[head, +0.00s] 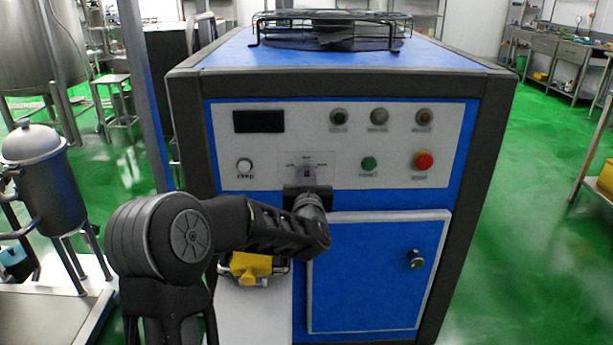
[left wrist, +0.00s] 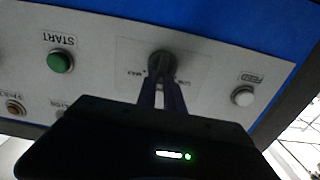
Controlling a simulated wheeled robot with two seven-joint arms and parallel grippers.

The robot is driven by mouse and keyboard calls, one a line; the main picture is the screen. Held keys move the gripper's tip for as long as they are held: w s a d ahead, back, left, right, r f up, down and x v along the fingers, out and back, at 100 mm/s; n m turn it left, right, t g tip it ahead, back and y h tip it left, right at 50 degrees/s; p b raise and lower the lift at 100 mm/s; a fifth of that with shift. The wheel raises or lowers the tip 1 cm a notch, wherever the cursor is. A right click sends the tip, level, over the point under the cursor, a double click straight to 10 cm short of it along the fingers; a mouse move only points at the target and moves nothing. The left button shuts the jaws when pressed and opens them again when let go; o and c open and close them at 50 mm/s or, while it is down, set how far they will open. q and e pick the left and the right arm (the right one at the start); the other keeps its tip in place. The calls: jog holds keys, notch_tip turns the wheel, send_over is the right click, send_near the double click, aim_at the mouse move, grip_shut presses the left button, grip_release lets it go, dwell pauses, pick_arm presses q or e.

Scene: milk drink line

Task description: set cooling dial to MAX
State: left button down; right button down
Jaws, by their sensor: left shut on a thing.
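The cooling dial (head: 306,163) is a small dark knob on a pale label plate in the middle of the machine's grey control panel. In the left wrist view, which is upside down, the dark knob (left wrist: 160,63) sits between printed words, MAX on the left and one that looks like LOW on the right. My left gripper (head: 306,175) reaches up to the panel from below, its fingers (left wrist: 161,85) shut on the knob. The fingers partly cover the knob, and I cannot tell which way it points. My right gripper is not in view.
On the panel (head: 270,180) are a white feed button (head: 244,166), a green start button (head: 369,164), a red button (head: 424,161) and a dark display (head: 258,122). A blue door (head: 375,275) is below. A yellow part (head: 250,268) sits below my left forearm.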

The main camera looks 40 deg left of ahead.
pick_arm(q)
jog(key=shift+w+d+r+m+p, duration=0.1)
jog(key=shift+d+m+p, duration=0.1)
jog(key=shift+m+p, duration=0.85)
jog(key=shift+w+d+f+m+p, duration=0.15)
jog(key=shift+m+p, duration=0.6)
jog(key=shift+m, duration=0.85)
jog(key=shift+w+d+f+m+p, duration=0.15)
jog(key=shift+m+p, duration=0.55)
jog(key=shift+m, duration=0.95)
jog(key=shift+d+f+m+p, duration=0.15)
jog(key=shift+m+p, duration=0.6)
jog(key=shift+m, duration=0.85)
jog(key=shift+a, duration=0.1)
jog(key=c, duration=1.5)
grip_release()
jog(key=shift+o, duration=0.2)
